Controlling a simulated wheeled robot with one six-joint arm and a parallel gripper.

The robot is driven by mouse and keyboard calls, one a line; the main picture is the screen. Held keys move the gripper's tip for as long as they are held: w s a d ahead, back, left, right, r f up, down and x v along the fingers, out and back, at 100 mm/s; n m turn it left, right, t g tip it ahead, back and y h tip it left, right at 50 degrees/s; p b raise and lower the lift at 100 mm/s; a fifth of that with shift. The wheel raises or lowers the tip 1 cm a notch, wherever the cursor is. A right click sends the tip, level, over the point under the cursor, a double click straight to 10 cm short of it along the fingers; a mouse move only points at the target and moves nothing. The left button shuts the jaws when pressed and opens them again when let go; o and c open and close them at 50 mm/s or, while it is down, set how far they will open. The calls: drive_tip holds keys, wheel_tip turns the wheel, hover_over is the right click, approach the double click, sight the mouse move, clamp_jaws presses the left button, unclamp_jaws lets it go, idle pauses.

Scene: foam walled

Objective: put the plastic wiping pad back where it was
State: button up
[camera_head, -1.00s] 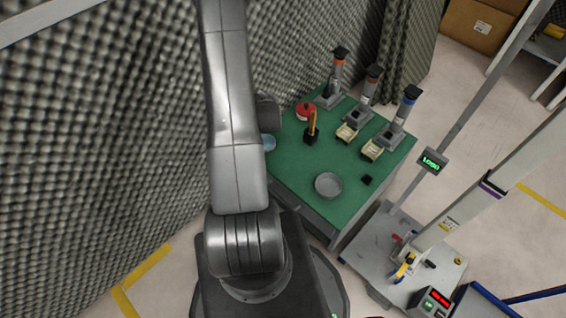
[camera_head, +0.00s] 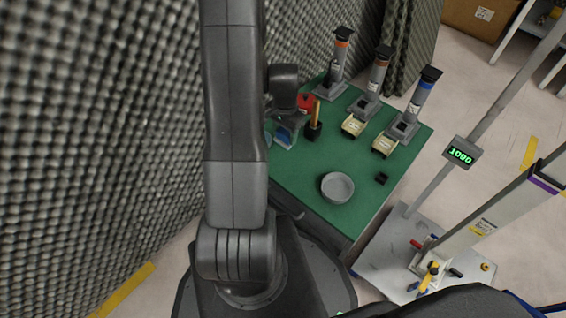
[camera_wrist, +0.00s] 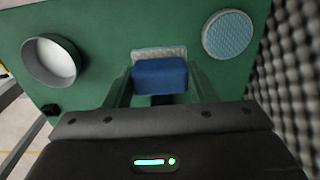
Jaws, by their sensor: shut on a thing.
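The wiping pad (camera_wrist: 160,77) shows as a blue block with a pale, rough sheet behind it in the wrist view. My gripper (camera_wrist: 162,92) is shut on the blue block, one finger on each side. In the head view my gripper (camera_head: 288,121) is low over the left part of the green table (camera_head: 300,172), with the blue and pale pad (camera_head: 285,137) under it. I cannot tell whether the pad touches the table top. A round light-blue textured disc (camera_wrist: 228,35) lies on the table, to the right of the pad in the wrist view.
A grey bowl (camera_head: 337,188) and a small black block (camera_head: 381,178) are near the table's front. A black holder (camera_head: 314,130), a red round item (camera_head: 306,101), several dispensers (camera_head: 378,72) and yellowish trays (camera_head: 354,126) stand farther back. Foam wall (camera_head: 100,130) is at left.

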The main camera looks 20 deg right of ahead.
drive_tip(key=shift+s+f+b, duration=0.25)
drive_tip(key=shift+f+b, duration=0.1)
drive_tip(key=shift+f, duration=0.25)
wheel_tip(320, 180, down, 9)
drive_tip(key=b, duration=0.3)
drive_tip(key=shift+r, duration=0.1)
drive_tip(key=o, duration=0.9)
wheel_tip(320, 180, up, 12)
drive_tip(key=p, duration=0.4)
drive_tip(key=shift+p, duration=0.3)
